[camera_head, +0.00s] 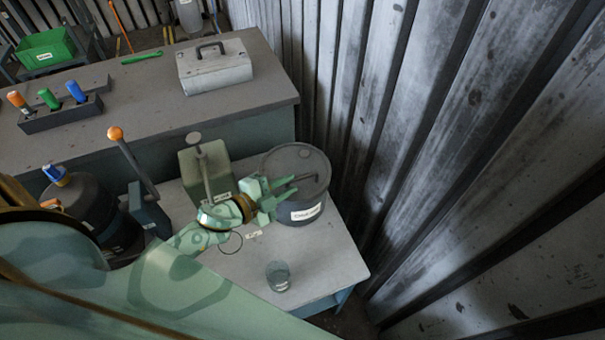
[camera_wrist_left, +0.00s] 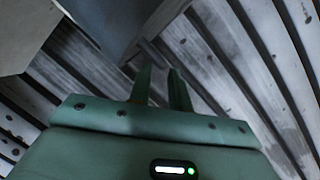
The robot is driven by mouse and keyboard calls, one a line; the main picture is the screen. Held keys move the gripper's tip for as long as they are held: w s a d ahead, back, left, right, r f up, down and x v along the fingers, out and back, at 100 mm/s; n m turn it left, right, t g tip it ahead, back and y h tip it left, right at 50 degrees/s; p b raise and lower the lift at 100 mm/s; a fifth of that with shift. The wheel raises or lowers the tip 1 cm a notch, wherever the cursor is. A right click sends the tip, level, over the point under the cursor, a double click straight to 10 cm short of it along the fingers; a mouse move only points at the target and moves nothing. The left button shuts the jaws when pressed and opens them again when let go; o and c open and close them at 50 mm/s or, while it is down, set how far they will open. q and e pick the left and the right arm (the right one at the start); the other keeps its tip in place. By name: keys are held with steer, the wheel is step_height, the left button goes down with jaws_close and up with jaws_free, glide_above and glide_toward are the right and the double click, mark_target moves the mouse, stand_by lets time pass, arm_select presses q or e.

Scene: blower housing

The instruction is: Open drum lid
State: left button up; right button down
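A dark grey drum (camera_head: 306,210) with a white label stands on the small light table, near its back right. Its flat round lid (camera_head: 297,158) sits on top, with a bar handle across it. My left gripper (camera_head: 283,191) is at the near left side of the lid, with its green fingers spread around the handle's near end or just beside it; I cannot tell if they touch. In the left wrist view the two fingers (camera_wrist_left: 162,80) are apart. A dark bar (camera_wrist_left: 150,52), apparently the handle, lies just beyond their tips. My right gripper is not in view.
A clear glass (camera_head: 278,276) stands at the table's front. A corrugated metal wall (camera_head: 420,130) is close on the right. A workbench behind holds a grey case (camera_head: 214,68).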

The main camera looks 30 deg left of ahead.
mark_target(298, 180)
arm_select(q)
steer(key=x, duration=0.4)
steer(key=shift+w+d, duration=0.15)
steer(key=shift+w, duration=0.05)
steer(key=shift+w+d+f+b, duration=0.15)
steer(key=shift+w+b, duration=0.15)
steer(key=shift+w, duration=0.2)
steer(key=shift+c, duration=0.3)
